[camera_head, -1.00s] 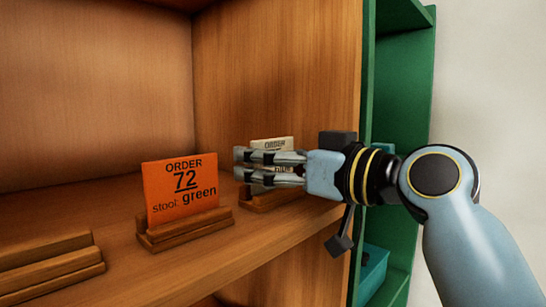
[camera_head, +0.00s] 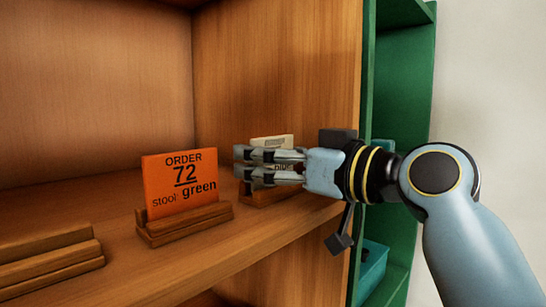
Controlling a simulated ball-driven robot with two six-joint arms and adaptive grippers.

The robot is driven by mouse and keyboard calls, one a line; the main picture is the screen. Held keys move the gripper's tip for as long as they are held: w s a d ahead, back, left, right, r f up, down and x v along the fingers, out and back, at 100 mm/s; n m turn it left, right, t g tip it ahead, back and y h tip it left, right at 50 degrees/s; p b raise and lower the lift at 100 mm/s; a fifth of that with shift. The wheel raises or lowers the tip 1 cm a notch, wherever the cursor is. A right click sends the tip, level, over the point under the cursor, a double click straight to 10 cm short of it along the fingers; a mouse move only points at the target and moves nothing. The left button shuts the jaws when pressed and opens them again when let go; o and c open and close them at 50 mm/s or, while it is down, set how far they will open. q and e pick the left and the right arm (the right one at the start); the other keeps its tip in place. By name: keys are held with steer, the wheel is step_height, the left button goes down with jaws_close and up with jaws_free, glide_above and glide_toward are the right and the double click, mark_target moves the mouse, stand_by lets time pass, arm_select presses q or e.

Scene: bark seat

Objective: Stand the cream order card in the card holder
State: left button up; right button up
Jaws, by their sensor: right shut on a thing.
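The cream order card (camera_head: 272,141) stands at the right of the wooden shelf, in a wooden card holder (camera_head: 268,197). My right gripper (camera_head: 241,165) reaches in from the right and is shut on the card. Its fingers cover most of the card's face, so only the top edge and a bit of print between the fingers show. The card looks about upright. The fingers also hide where its lower edge meets the holder, so I cannot tell how deep it sits. My left gripper is out of view.
An orange card (camera_head: 181,188) reading order 72, stool green, stands in its own wooden holder (camera_head: 186,226) in the middle. An empty wooden holder (camera_head: 48,265) is at the front left. A green shelf unit (camera_head: 400,90) with a teal bin (camera_head: 372,270) is beyond the right panel.

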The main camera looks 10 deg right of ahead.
steer(key=shift+f, duration=0.25)
steer(key=o, duration=0.7)
steer(key=shift+o, duration=0.2)
step_height(320, 180, up, 7)
steer(key=p, duration=0.6)
